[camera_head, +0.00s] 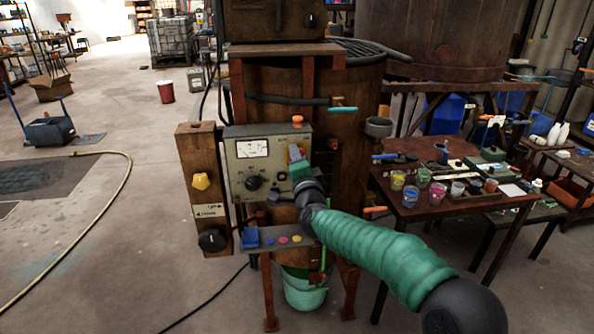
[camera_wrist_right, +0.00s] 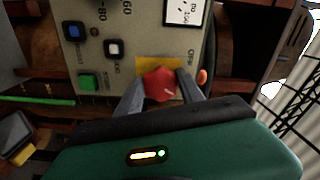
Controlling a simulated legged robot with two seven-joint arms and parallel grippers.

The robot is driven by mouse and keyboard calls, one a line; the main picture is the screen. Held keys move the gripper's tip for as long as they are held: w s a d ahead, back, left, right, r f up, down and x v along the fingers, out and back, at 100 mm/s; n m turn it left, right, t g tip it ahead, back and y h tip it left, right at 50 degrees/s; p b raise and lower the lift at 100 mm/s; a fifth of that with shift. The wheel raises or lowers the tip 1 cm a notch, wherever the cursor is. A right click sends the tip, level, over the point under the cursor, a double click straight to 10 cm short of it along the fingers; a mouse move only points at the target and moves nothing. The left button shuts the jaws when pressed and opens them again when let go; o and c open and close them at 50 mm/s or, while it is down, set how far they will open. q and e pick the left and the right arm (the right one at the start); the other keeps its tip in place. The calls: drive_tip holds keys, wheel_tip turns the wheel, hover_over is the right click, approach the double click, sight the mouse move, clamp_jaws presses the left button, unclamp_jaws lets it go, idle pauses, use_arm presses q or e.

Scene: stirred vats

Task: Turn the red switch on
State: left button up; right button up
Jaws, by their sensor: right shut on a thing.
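The red switch (camera_wrist_right: 160,84) is a red knob on a yellow plate on the control panel (camera_head: 243,172). In the right wrist view, the two grey fingers of my right gripper (camera_wrist_right: 161,92) are closed on either side of it and touch it. In the head view my right arm reaches in from the lower right, and my gripper (camera_head: 297,157) is at the panel's right part, largely covering the switch. My left gripper is out of view.
The panel also has a white meter (camera_head: 252,148) and a black dial (camera_head: 254,183). A shelf with colored buttons (camera_head: 283,239) is below. A cluttered table (camera_head: 425,206) stands at right; the floor at left is mostly open.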

drive_tip(key=shift+f+m+b, duration=0.25)
drive_tip(key=shift+m+b, duration=0.8)
drive_tip(key=shift+m, duration=0.55)
drive_tip(key=o, duration=1)
drive_tip(key=shift+c, duration=0.2)
drive_tip(key=o, duration=0.4)
drive_tip(key=shift+o, duration=0.2)
drive_tip(key=shift+d+r, duration=0.1)
